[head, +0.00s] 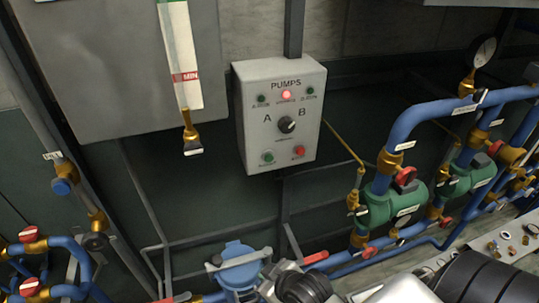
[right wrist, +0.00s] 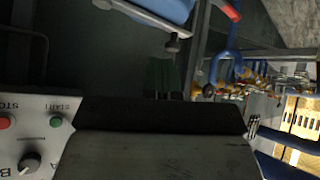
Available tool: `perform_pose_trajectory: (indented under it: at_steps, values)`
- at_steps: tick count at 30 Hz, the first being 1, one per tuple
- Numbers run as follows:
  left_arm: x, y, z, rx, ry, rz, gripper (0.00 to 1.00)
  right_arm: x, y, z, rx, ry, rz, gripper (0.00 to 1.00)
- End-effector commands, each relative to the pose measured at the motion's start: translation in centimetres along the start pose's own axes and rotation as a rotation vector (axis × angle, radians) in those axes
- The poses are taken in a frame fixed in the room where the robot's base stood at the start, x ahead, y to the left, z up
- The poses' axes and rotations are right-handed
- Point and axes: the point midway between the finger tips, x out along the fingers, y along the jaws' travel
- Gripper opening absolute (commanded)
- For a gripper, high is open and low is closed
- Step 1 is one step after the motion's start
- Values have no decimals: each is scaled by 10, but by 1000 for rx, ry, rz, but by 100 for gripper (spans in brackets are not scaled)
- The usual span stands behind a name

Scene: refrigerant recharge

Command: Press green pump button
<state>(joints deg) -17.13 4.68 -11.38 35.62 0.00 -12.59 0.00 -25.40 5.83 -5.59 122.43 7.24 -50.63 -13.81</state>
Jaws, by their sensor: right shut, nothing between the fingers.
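The grey PUMPS box (head: 257,125) hangs on the wall in the middle of the head view. Its green button (head: 268,157) is at the lower left of its face, beside a red button (head: 299,151). In the right wrist view the green button, labelled START (right wrist: 56,122), shows at the left edge. My right gripper (right wrist: 163,80) is shut and empty, apart from the button and to its right in that view. In the head view my right wrist is below the box, and its fingertips are hard to make out. My left gripper is not in view.
A black selector knob (head: 287,124) sits above the buttons. A blue-lidded fitting (head: 238,254) stands below the box. Blue pipes (head: 405,128) with green pumps (head: 395,203) fill the right side. A grey tank (head: 118,60) hangs at upper left.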

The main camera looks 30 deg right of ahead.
Motion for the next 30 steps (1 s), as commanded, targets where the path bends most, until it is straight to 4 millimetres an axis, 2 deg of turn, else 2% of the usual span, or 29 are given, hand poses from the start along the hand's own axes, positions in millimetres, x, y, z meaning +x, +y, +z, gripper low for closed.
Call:
perform_pose_trajectory:
  at_steps: [1,6,9,15,23,30]
  values:
    - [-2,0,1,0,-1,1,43,2,6,-21,-23,93,15,0]
    - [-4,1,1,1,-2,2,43,8,26,-71,-93,374,97,0]
    - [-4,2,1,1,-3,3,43,10,39,-94,-124,519,167,0]
    - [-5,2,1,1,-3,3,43,6,69,-126,-159,775,352,0]
    - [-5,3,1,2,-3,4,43,-10,112,-144,-174,1028,680,0]
    - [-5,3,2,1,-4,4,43,-30,142,-140,-161,1156,994,0]
